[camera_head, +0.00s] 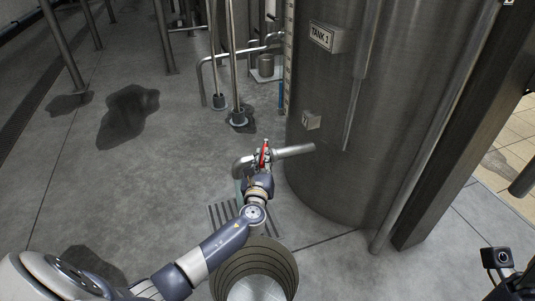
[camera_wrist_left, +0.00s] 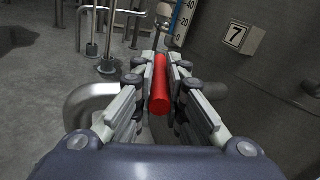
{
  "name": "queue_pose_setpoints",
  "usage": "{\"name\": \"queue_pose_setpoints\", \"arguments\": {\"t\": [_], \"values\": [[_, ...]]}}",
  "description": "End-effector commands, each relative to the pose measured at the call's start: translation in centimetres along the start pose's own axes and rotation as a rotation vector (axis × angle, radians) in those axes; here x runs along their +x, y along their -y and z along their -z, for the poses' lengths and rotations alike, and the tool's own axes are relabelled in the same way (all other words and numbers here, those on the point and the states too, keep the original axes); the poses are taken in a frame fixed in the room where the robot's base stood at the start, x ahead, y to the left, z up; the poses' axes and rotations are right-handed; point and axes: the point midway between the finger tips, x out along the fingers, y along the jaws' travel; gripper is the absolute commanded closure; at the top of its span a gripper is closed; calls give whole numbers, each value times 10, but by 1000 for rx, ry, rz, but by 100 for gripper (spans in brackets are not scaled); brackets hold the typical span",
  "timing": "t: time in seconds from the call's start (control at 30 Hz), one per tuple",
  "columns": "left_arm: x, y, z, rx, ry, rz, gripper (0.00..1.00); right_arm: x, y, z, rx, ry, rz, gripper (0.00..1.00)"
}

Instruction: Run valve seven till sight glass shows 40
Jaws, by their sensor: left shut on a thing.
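My left gripper (camera_wrist_left: 160,85) is shut on the red valve handle (camera_wrist_left: 160,88), which stands between its finger pads. In the head view the gripper (camera_head: 261,172) is at the valve, with the red handle (camera_head: 265,151) showing just beyond it. The metal pipe (camera_head: 293,151) runs from the valve to the tank (camera_head: 345,160). A plate marked 7 (camera_wrist_left: 236,38) is on the tank wall. The sight glass (camera_wrist_left: 182,22) shows blue liquid beside a scale with 40 and 0 visible; I cannot read the exact level.
The tank carries a TANK 1 sign (camera_head: 322,37). Pipes and posts (camera_head: 160,40) stand behind. Dark wet patches (camera_head: 127,115) mark the open floor at left.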

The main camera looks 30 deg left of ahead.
Motion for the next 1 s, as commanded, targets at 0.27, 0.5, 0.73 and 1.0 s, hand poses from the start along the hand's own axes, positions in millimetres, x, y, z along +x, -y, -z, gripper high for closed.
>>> {"name": "queue_pose_setpoints", "arguments": {"t": [0.27, 0.5, 0.73, 1.0], "values": [[1, -2, -3, -3, -2, 27, 100, -1, 0, 0, 1, 5, -2, 60], [1, -2, -3, -2, -2, 26, 69, -1, 0, 0, 1, 5, -2, 60], [1, -2, -2, -1, -2, 25, 66, -1, 0, 0, 1, 4, -2, 60], [-2, -2, -1, -1, -4, 26, 66, -1, 0, 0, 0, 4, -1, 60]]}}
